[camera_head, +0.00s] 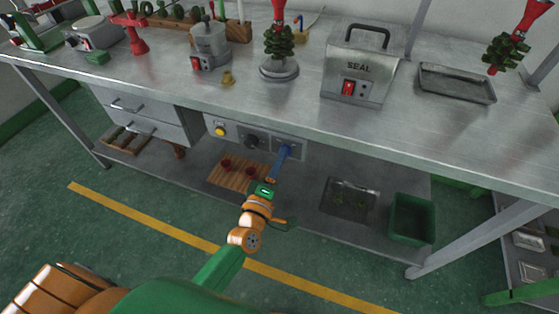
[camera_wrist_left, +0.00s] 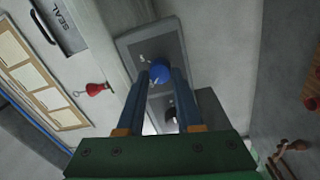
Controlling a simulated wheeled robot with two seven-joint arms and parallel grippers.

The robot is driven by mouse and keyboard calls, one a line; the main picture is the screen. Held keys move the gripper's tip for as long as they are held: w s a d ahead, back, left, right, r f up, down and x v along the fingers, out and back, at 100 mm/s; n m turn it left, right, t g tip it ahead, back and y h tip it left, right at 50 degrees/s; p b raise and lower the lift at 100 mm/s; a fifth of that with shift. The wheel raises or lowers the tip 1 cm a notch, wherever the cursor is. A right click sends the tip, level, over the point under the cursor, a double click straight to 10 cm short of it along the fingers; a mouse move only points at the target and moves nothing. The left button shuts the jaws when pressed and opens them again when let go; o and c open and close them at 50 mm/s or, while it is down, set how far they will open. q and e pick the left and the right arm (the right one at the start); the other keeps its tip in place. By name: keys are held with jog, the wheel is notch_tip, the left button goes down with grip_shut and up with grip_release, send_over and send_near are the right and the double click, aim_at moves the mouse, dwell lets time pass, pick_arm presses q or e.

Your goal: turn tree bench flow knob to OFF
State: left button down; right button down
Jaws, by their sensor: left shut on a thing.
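My left gripper (camera_head: 285,153) reaches up to the control panel under the front edge of the steel bench (camera_head: 290,115). In the left wrist view the two blue fingers of the gripper (camera_wrist_left: 160,76) are closed on the sides of a round blue knob (camera_wrist_left: 159,71). The knob sits on a grey plate (camera_wrist_left: 160,42) with small white marks, too small to read. In the head view the fingers hide the knob. Which way the knob points cannot be told. My right gripper is not in view.
A yellow button (camera_head: 220,131) and a dark dial (camera_head: 252,140) are left of the gripper on the panel. A SEAL box (camera_head: 358,70) stands on the bench above. On the lower shelf are a wooden slat mat (camera_head: 225,180) and a green bin (camera_head: 411,218).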

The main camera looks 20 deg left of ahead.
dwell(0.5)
pick_arm(q)
jog(key=c, duration=0.6)
grip_release()
jog(key=shift+o, duration=0.2)
jog(key=s, duration=0.7)
jog(key=shift+f, duration=0.15)
jog(key=shift+a, duration=0.1)
jog(key=s+f+m+g+h+p, duration=0.1)
jog(key=s+f+m+g+p, duration=0.2)
jog(key=s+f+m+g, duration=0.6)
jog(key=s+f+m+g+p, duration=0.2)
jog(key=s+f+m+p, duration=0.3)
jog(key=f, duration=0.7)
jog(key=s+a+f+m+g, duration=0.2)
jog(key=s+g, duration=0.1)
jog(key=s, duration=0.5)
jog(key=s+a+f+m+g+y, duration=0.1)
jog(key=s+a+f+g, duration=0.2)
jog(key=s, duration=0.6)
jog(key=shift+m+g+y+p, duration=0.3)
jog(key=shift+m+p, duration=0.1)
jog(key=shift+p, duration=0.05)
